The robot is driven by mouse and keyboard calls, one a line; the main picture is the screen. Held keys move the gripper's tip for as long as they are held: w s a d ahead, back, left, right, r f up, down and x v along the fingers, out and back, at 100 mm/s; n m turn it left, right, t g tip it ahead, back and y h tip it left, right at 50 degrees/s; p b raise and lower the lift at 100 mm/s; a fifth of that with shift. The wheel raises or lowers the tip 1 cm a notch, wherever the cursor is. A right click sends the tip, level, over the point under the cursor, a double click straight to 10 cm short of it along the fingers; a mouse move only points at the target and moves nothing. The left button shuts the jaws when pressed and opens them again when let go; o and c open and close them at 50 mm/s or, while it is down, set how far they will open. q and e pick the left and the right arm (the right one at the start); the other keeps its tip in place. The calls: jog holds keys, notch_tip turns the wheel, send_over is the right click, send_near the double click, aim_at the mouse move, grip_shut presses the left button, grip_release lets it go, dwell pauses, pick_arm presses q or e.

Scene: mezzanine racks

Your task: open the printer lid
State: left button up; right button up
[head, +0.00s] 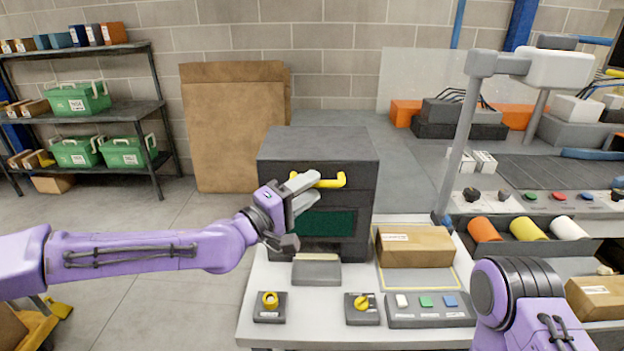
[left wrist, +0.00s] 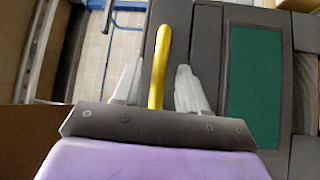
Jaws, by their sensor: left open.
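The printer (head: 318,143) is a dark grey box at the back of the white table, with a dark green panel (head: 328,222) on its front. Its lid looks shut, and a yellow bar handle (head: 330,182) runs across the upper front. My left gripper (head: 316,187) is open at the handle, covering part of it in the head view. In the left wrist view the yellow handle (left wrist: 160,60) lies between the two pale fingers of the left gripper (left wrist: 157,82), with gaps on both sides. The green panel (left wrist: 254,75) is to the right there. My right gripper is out of view.
A cardboard parcel (head: 414,246) sits right of the printer. A grey post (head: 459,140) rises further right.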

pick_arm(q)
jog(key=shift+w+d, duration=0.45)
jog(key=shift+w, duration=0.15)
jog(key=shift+s+r, duration=0.15)
jog(key=shift+s, duration=0.1)
jog(key=shift+w, duration=0.1)
grip_shut()
